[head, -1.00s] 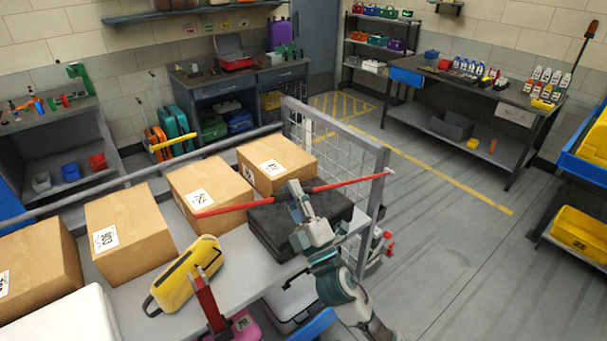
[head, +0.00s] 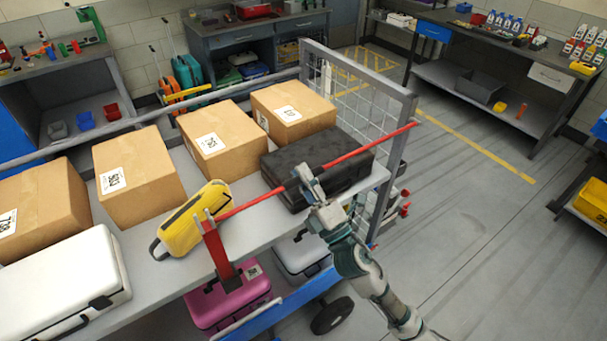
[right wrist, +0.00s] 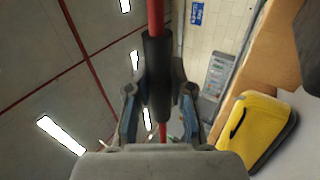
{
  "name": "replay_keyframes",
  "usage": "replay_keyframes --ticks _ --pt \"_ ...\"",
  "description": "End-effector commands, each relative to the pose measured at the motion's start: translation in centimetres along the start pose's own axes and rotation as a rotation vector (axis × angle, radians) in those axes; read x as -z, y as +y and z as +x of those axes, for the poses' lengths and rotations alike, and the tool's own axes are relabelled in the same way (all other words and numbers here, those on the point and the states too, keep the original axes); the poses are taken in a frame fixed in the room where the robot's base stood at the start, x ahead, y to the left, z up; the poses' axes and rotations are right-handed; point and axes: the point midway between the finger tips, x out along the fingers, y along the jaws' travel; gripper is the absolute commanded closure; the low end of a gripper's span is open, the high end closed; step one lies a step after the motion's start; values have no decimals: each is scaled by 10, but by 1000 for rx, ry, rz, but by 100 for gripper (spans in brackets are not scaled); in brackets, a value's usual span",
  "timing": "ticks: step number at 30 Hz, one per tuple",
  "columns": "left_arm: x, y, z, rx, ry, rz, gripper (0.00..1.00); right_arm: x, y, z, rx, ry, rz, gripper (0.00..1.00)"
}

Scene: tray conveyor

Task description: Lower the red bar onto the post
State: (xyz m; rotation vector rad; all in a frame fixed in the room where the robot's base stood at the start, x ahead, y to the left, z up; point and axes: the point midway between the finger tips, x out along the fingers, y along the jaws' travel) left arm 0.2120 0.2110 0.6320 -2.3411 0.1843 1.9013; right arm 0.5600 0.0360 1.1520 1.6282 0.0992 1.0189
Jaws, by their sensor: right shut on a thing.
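The long red bar (head: 345,158) slants across the head view, its right end high near the mesh gate. My right gripper (head: 308,184) is shut on the bar near its middle. In the right wrist view the bar (right wrist: 155,15) runs upright, and the fingers of my right gripper (right wrist: 158,95) close on its dark sleeve (right wrist: 157,70). The red post (head: 217,250) stands at the front edge of the conveyor, with a forked top. The bar's left end appears at the fork; I cannot tell whether it touches. My left gripper is out of view.
A yellow case (head: 188,222) lies just left of the post. A black case (head: 335,170) lies behind the bar. Cardboard boxes (head: 140,180) line the conveyor, and a white case (head: 65,285) is at front left. The mesh gate (head: 400,100) stands at the right end.

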Motion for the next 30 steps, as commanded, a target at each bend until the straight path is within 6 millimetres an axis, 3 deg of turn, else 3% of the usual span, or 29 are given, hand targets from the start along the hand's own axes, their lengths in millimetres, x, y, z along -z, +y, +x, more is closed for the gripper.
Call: replay_keyframes --ticks 5,6,9,20,23,30 --pt "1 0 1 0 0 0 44 1 -1 0 2 3 1 100" --pt "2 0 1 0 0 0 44 1 -1 -1 2 3 1 74" --pt "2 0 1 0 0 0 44 1 -2 -1 2 2 1 52" --pt "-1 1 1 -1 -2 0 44 0 -2 -6 3 0 1 52" --pt "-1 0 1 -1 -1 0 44 0 -2 -19 4 0 2 52" --pt "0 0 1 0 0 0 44 0 -4 -73 7 -2 4 52"
